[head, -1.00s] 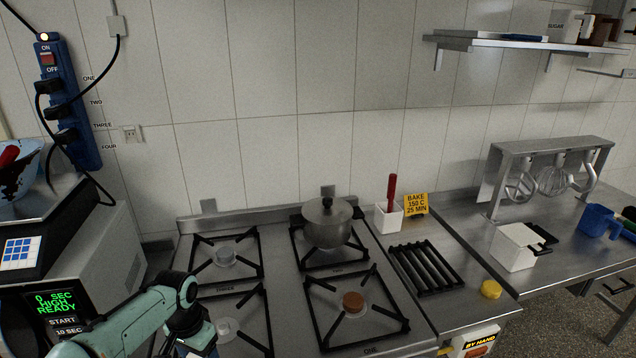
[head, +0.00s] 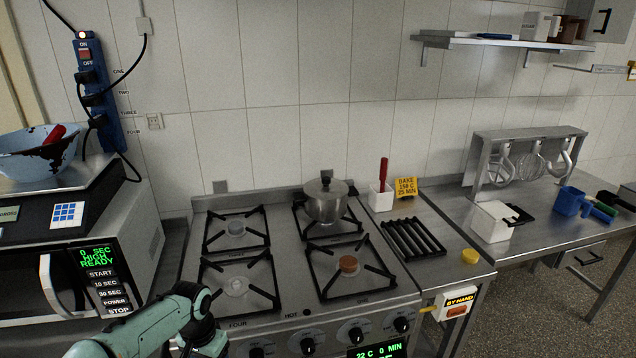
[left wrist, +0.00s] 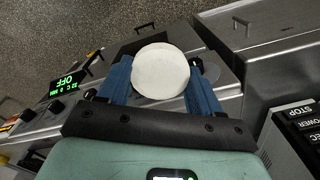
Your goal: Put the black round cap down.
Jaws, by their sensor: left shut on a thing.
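My left gripper (left wrist: 160,82) is shut on a pale, cream round disc (left wrist: 160,70), held between its two blue fingers in the left wrist view. The face I see looks pale, not black; its other side is hidden. In the head view my left arm comes in at the bottom left, its wrist (head: 203,338) in front of the stove; the fingers and disc are out of frame there. The stove (head: 290,258) has a brown cap on the front right burner (head: 348,264). The front left burner (head: 236,287) and back left burner (head: 236,229) show pale centres without dark caps. My right gripper is not in view.
A steel pot (head: 325,201) stands on the back right burner. A microwave (head: 60,285) with a scale and blue bowl (head: 40,160) on top stands left. A black grate (head: 413,240), white box (head: 490,222) and yellow lid (head: 470,257) are to the right.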

